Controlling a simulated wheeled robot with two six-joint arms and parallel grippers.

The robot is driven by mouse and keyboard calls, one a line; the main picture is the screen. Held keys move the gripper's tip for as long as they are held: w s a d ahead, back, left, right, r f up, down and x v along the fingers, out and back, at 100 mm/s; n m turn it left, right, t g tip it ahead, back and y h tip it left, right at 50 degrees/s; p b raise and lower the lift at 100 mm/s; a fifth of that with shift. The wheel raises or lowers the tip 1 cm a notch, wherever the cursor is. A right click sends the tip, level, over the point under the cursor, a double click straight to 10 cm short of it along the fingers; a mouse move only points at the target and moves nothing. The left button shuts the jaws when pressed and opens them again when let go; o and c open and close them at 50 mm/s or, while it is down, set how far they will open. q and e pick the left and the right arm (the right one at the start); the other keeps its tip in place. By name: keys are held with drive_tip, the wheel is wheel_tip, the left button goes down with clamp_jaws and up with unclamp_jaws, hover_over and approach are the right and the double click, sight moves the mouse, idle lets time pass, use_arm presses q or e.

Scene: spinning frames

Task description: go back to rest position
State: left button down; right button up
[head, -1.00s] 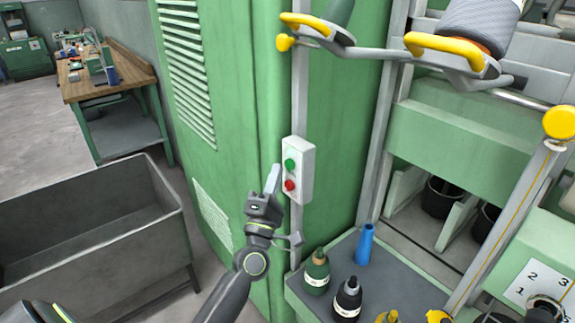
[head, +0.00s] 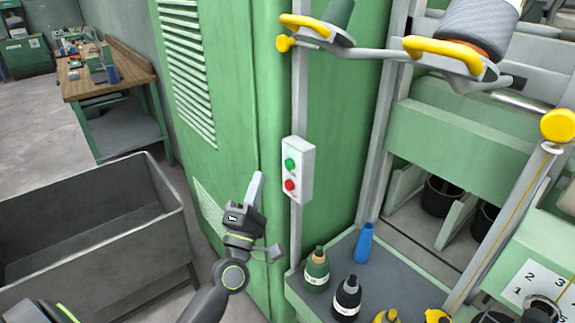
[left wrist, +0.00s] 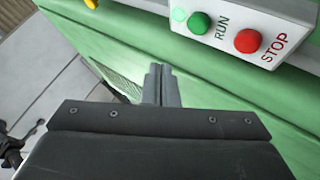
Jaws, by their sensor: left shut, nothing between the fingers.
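My left gripper (head: 254,188) is in front of the green machine cabinet, to the left of and a little below the white button box (head: 299,171). Its fingers are shut and hold nothing. In the left wrist view the closed fingers (left wrist: 161,84) point toward the green panel, apart from the box. The button box has a green RUN button (head: 290,164) and a red STOP button (head: 290,185); both show in the left wrist view, where a lit green spot (left wrist: 179,15) sits beside RUN. My right gripper is not in view.
A grey bin (head: 95,225) stands at the left, with a wooden workbench (head: 105,75) behind. Yellow-handled brackets (head: 440,49) hang above.

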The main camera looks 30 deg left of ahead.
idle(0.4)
use_arm(q)
wheel_tip(320, 180, down, 23)
drive_tip(key=w+m+g+h, duration=0.25)
drive_tip(key=m+g, duration=0.25)
drive_tip(key=m, duration=0.3)
drive_tip(key=s+f+m+g+h, duration=0.1)
drive_tip(key=s+f+m+g, duration=0.2)
drive_tip(key=f, duration=0.6)
drive_tip(key=s+f+m+g, duration=0.1)
drive_tip(key=s+f+g, duration=0.1)
drive_tip(key=s+f, duration=0.5)
drive_tip(key=s+f+m+g+b, duration=0.1)
drive_tip(key=s+f+m+g, duration=0.25)
drive_tip(key=s+f, duration=0.55)
drive_tip(key=s+f+m+g, duration=0.2)
drive_tip(key=s+f+g, duration=0.2)
drive_tip(key=s+f, duration=0.55)
drive_tip(key=s+d+f+m+g, duration=0.1)
drive_tip(key=s+f, duration=0.3)
drive_tip(key=s, duration=0.4)
drive_tip(key=s+d+f+m+g, duration=0.1)
drive_tip(key=s+f+g, duration=0.3)
drive_tip(key=s, duration=0.4)
drive_tip(key=shift+s+d+f+m, duration=0.15)
drive_tip(key=shift+s+f+m, duration=0.25)
drive_tip(key=shift+f+m, duration=0.4)
drive_tip(key=shift+r+h, duration=0.1)
drive_tip(key=shift+h, duration=0.15)
